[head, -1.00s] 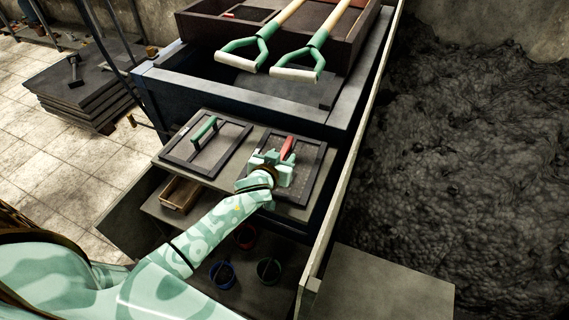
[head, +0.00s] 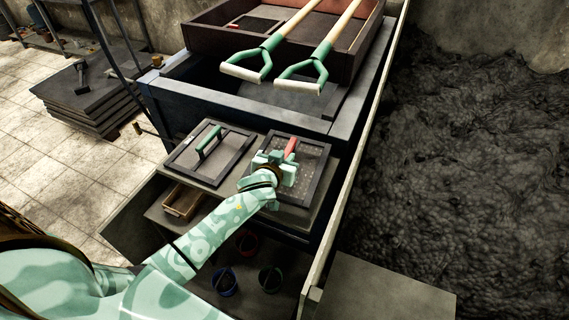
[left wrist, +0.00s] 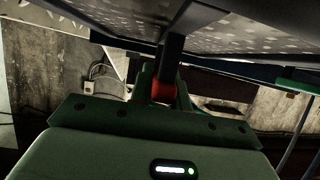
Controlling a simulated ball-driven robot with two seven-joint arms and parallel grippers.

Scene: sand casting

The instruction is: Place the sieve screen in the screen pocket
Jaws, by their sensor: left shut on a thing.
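The sieve screen (head: 312,165), a dark-framed, finely perforated panel with a red handle (head: 291,148), is at the right side of the low shelf. My left gripper (head: 285,168) is shut on it at the handle. In the left wrist view the fingers (left wrist: 163,92) close around a red part, with the perforated panel (left wrist: 245,35) beyond. The screen appears slightly raised off the shelf, but the gap is hard to judge. I cannot clearly identify the screen pocket; a dark rectangular recess (head: 252,23) shows in the brown box at the back. My right gripper is not in view.
A second framed panel with a green handle (head: 183,158) lies beside the screen. A small wooden tray (head: 183,201) is nearer. Two green-handled shovels (head: 305,72) lean across the brown box (head: 215,35). Dark sand (head: 455,170) fills the right, behind a thin wall.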

